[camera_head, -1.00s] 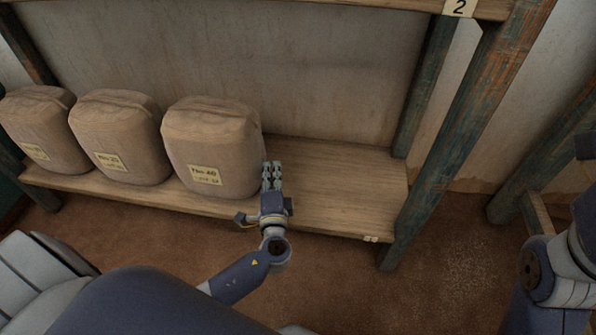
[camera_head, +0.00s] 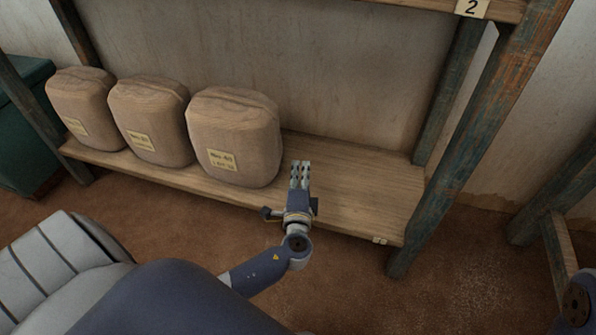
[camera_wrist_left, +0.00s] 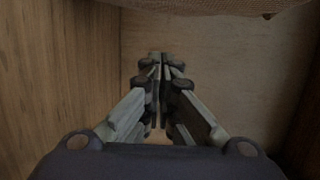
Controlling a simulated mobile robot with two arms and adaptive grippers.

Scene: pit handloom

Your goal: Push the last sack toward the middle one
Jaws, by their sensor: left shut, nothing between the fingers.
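Three tan cloth sacks stand upright in a row on the wooden shelf: the left sack (camera_head: 82,105), the middle sack (camera_head: 150,120) and the last sack (camera_head: 235,130) at the right end. Each has a yellow label. The last sack stands close beside the middle one; its lower left hides part of the gap. My left gripper (camera_head: 300,168) is shut and empty, just right of the last sack, with a small gap between them. In the left wrist view the shut fingers (camera_wrist_left: 160,60) show, with a strip of sack cloth (camera_wrist_left: 215,6) along the top edge. My right gripper is out of view.
The shelf board (camera_head: 365,185) is bare to the right of my left gripper. A worn post (camera_head: 480,140) bounds its right end. A wall (camera_head: 280,60) stands behind, and a dark green box (camera_head: 25,130) is at the far left.

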